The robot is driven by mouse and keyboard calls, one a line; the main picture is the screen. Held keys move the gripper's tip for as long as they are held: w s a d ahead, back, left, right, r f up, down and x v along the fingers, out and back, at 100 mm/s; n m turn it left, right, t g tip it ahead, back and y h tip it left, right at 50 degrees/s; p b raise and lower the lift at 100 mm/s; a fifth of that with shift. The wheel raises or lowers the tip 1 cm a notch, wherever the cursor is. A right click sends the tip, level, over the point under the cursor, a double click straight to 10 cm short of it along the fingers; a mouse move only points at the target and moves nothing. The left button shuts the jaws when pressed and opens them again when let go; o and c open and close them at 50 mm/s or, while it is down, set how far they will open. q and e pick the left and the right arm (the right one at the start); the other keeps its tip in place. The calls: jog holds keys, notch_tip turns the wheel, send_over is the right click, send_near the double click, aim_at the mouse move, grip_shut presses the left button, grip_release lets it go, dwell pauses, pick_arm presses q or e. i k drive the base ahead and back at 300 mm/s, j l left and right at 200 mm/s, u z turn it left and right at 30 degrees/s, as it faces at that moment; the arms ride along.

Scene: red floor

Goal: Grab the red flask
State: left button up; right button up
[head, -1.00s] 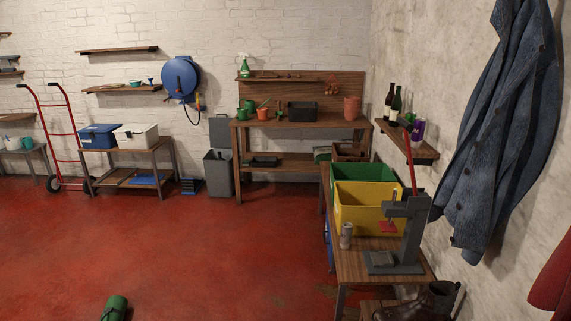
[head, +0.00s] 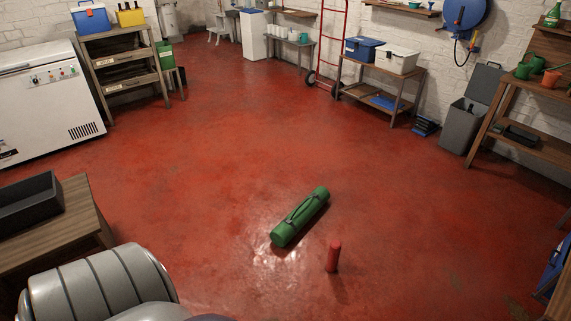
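A red flask (head: 333,256) stands upright on the red floor, in the lower middle of the head view. It is a slim cylinder with a narrower top. A green rolled mat (head: 300,217) with a strap lies just behind it to the left, apart from it. Neither of my grippers is in view.
A wooden table (head: 88,222) with a dark tray (head: 27,203) stands at the lower left. A white chest freezer (head: 48,98) and shelves (head: 122,72) are behind it. A bench with two boxes (head: 383,84) and a grey bin (head: 463,120) line the back wall. The middle floor is open.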

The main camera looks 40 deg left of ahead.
aim_at(333, 259)
jog(key=u, duration=0.95)
jog(key=z, duration=0.4)
jog(key=i+j+z, duration=0.3)
jog(key=j+z, duration=0.35)
jog(key=i+j+z, duration=0.15)
jog(key=j+z, duration=0.45)
jog(key=j, duration=0.2)
jog(key=i, duration=0.05)
